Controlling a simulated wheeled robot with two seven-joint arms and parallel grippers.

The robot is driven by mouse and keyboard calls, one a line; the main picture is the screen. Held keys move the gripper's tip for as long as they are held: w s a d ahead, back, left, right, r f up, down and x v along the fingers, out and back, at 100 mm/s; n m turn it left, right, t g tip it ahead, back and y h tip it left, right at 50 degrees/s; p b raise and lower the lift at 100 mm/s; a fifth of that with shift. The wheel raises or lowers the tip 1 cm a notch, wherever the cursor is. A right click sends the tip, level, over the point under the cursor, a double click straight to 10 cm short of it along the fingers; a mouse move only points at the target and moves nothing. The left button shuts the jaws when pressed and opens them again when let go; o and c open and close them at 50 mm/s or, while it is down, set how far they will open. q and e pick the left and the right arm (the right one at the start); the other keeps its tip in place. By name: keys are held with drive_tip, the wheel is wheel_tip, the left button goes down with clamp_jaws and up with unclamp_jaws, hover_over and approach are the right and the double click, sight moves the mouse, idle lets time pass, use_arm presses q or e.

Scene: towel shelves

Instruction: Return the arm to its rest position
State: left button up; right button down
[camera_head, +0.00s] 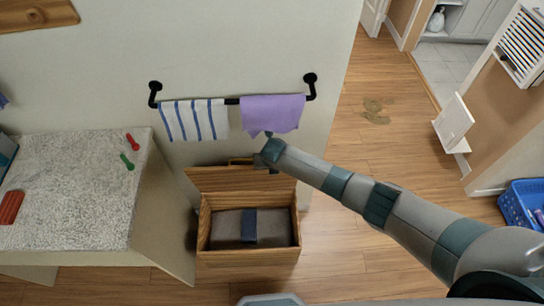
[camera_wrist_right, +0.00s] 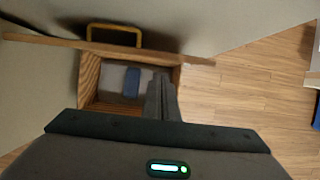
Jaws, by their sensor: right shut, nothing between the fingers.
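My right arm reaches in from the right in the head view, and its gripper (camera_head: 265,158) is just above the back of an open wooden box (camera_head: 248,257), below the purple towel. The gripper is shut and empty. In the right wrist view its closed fingers (camera_wrist_right: 162,98) point toward the box (camera_wrist_right: 89,80), over its right side. A purple towel (camera_head: 272,112) and a blue-striped white towel (camera_head: 195,120) hang on a black wall rail (camera_head: 233,101). My left gripper is out of view.
The box's lid (camera_head: 225,180) stands raised at the back. A grey and blue item (camera_head: 228,225) lies inside. A speckled counter (camera_head: 75,180) at left holds a red and a green item. A blue basket (camera_head: 518,205) stands at right. Wooden floor between is open.

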drive_tip(key=s+d+f+m+g+y+b, duration=0.1)
drive_tip(key=s+d+f+m+b, duration=0.35)
drive_tip(key=s+f+m, duration=0.8)
drive_tip(key=s+d+f+m+g+b, duration=0.1)
drive_tip(key=s+d+f+m+b, duration=0.35)
drive_tip(key=s+f, duration=0.95)
drive_tip(key=s+d+f+m+b, duration=0.1)
drive_tip(key=s+d+f+m, duration=0.2)
drive_tip(key=s, duration=0.7)
drive_tip(key=s+d+f+m+g+b, duration=0.1)
drive_tip(key=s+d+f+m, duration=0.3)
drive_tip(key=s+f+m, duration=0.4)
drive_tip(key=s+d+f+m+b, duration=0.1)
drive_tip(key=s+d+f+m, duration=0.3)
drive_tip(key=s, duration=0.9)
wheel_tip(320, 180, down, 3)
drive_tip(key=shift+d+f+m+h+b, duration=0.1)
drive_tip(key=shift+d+m+h+b, duration=0.25)
drive_tip(key=shift+m, duration=0.35)
drive_tip(key=shift+a, duration=0.1)
